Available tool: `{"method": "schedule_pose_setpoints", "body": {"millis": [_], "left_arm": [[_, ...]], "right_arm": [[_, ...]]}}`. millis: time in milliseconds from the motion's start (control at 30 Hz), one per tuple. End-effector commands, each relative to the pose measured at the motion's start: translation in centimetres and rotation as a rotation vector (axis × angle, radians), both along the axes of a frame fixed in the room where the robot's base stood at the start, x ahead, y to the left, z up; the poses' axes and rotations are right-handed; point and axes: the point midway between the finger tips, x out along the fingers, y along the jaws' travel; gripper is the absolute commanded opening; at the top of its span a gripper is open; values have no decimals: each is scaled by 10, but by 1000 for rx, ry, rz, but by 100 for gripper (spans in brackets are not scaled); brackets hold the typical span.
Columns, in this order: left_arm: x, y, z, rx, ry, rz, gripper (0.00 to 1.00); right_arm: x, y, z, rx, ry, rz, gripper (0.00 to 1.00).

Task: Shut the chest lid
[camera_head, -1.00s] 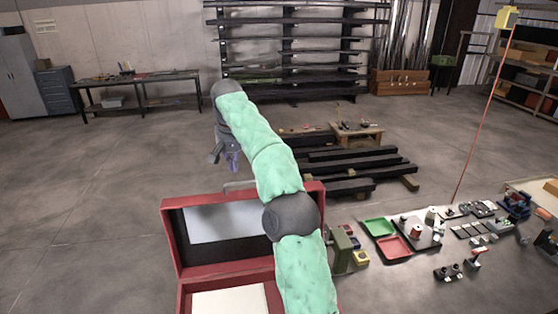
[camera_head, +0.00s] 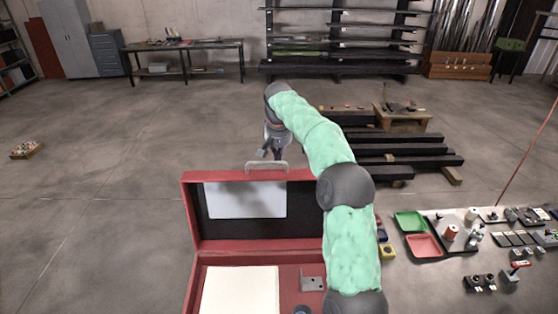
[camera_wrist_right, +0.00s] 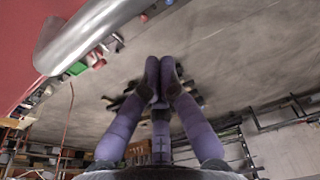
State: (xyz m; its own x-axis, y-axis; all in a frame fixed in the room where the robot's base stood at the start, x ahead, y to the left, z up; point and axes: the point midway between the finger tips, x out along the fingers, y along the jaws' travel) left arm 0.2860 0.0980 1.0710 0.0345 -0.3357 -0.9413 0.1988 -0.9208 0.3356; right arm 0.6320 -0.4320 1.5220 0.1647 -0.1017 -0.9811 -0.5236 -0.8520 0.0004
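The red chest (camera_head: 300,261) stands open at the bottom middle of the head view. Its lid (camera_head: 306,215) is raised at the back, with a pale panel on its dark inner face. A grey handle (camera_head: 266,164) sits on the lid's top edge. My right gripper (camera_head: 275,152) is beyond the lid, close to the handle in the picture. In the right wrist view, its purple fingers (camera_wrist_right: 159,75) have their tips together with nothing between them. The handle (camera_wrist_right: 95,35) and the red lid (camera_wrist_right: 25,45) show at upper left, apart from the fingers. My left gripper is not in view.
My right arm crosses over the chest's right side. Dark beams (camera_head: 410,150) lie on the floor behind.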

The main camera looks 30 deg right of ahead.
Motion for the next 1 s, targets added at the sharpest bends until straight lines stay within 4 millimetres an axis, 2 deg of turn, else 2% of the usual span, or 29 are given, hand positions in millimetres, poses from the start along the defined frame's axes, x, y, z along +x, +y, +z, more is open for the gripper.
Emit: {"method": "schedule_pose_setpoints", "body": {"millis": [33, 400, 1000], "left_arm": [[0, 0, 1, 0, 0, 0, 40], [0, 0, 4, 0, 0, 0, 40], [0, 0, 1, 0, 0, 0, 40]], "right_arm": [[-6, 4, 7, 0, -6, 2, 0], [-30, 19, 10, 0, -3, 1, 0], [-34, 22, 10, -4, -9, 1, 0]]}}
